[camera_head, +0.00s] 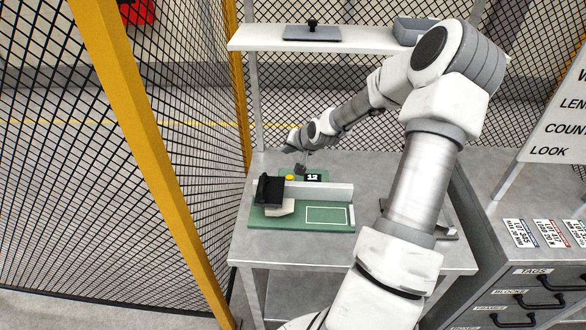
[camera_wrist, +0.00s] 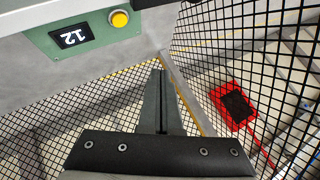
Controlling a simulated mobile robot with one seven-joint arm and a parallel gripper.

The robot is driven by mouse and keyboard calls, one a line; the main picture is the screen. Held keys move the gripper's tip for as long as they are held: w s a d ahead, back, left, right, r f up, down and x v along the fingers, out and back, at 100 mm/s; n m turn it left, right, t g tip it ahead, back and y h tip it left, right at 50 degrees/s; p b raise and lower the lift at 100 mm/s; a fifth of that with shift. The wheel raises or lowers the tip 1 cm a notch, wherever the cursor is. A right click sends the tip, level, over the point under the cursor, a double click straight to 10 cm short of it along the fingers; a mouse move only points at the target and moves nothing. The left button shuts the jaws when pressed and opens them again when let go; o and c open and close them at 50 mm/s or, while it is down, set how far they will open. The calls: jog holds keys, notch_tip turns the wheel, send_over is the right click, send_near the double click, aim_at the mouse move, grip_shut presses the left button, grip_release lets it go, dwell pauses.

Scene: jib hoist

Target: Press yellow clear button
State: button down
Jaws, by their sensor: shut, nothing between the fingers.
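The yellow clear button (camera_head: 290,178) is a small round cap on the green panel of a bench device. In the wrist view the yellow button (camera_wrist: 119,19) sits on a grey collar beside a dark display (camera_wrist: 73,37) reading 12. The display (camera_head: 313,178) is just right of the button in the head view. My gripper (camera_head: 301,169) is over the back of the device, close to the button and display. In the wrist view my gripper (camera_wrist: 161,72) has its fingers together and empty, with the button up and left of the tips. No contact with the button shows.
The device's green base (camera_head: 275,222) carries a black block (camera_head: 269,190) and a pale rail (camera_head: 325,192). It stands on a grey table (camera_head: 290,252). A yellow post and mesh fence (camera_head: 140,140) are on the left, a shelf (camera_head: 270,38) behind, a drawer cabinet (camera_head: 535,270) right.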

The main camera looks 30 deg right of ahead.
jog(key=shift+d, duration=0.45)
jog(key=shift+f, duration=0.1)
jog(key=b, duration=0.7)
send_near(287, 175)
jog(key=x, duration=0.3)
jog(key=w+r+x, duration=0.1)
jog(key=x, duration=0.1)
jog(key=shift+w+f, duration=0.1)
jog(key=shift+f, duration=0.05)
dwell(1.2)
jog(key=shift+f+b, duration=0.3)
jog(key=shift+f, duration=0.15)
jog(key=shift+f+b, duration=0.35)
jog(key=shift+f, duration=0.15)
dwell(0.4)
jog(key=shift+r, duration=0.1)
jog(key=shift+r+p, duration=0.8)
